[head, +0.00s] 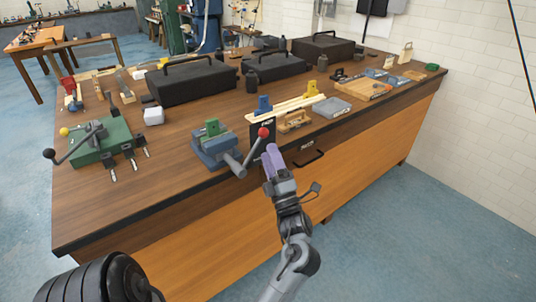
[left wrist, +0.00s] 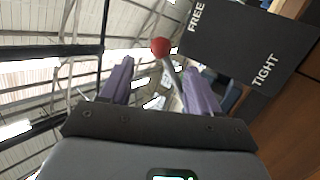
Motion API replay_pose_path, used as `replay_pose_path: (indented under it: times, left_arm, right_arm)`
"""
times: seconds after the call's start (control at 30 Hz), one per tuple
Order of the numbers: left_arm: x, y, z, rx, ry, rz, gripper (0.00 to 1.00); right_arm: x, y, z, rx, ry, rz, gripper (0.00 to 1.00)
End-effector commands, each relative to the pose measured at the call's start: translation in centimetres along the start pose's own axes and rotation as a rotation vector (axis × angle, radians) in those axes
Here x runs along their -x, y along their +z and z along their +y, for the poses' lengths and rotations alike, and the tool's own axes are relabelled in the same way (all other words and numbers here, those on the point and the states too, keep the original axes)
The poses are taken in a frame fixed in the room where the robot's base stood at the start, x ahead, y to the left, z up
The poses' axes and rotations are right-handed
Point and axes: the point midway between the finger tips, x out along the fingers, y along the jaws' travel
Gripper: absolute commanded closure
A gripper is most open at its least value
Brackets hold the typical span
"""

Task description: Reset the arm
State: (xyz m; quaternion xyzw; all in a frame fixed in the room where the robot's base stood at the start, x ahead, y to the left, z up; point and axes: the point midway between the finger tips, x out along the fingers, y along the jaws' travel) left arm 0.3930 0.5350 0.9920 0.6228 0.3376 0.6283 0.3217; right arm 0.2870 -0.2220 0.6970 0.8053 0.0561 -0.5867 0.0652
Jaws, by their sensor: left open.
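My left gripper (head: 271,160) is in front of the workbench's front edge, with its purple fingers pointing up. In the left wrist view the two purple fingers (left wrist: 159,68) stand apart with nothing held between them. A red ball (left wrist: 160,46) on a lever shows beyond the fingertips, and it also shows in the head view (head: 263,132) just above the gripper. The lever belongs to a blue-grey vise (head: 215,152) at the bench's front edge. My right gripper is not in view.
A black plate marked FREE and TIGHT (left wrist: 252,42) stands close to the lever. The wooden workbench (head: 90,204) carries black toolboxes (head: 192,82), a green fixture (head: 104,145), wooden strips (head: 290,106) and a grey tray (head: 332,107). The blue floor (head: 440,220) at the right is clear.

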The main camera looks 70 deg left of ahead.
Motion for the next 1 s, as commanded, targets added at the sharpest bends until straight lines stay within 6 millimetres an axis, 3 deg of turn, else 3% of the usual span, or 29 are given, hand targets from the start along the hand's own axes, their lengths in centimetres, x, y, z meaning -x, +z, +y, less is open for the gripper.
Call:
replay_pose_path:
  times: [0.53,0.7,0.83,1.0]
  left_arm:
    - [0.1,-0.3,-0.2,-0.021,0.002,-0.013,0.38]
    - [0.5,-1.1,-0.5,-0.091,0.037,-0.077,0.38]
    - [0.9,-1.6,1.0,-0.119,0.104,-0.165,0.38]
    - [3.5,0.7,3.5,-0.145,0.11,-0.489,0.38]
  right_arm:
    - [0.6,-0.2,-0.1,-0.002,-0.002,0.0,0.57]
    - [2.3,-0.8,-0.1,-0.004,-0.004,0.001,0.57]
    - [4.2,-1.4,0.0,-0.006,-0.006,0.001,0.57]
    - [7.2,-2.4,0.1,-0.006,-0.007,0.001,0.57]
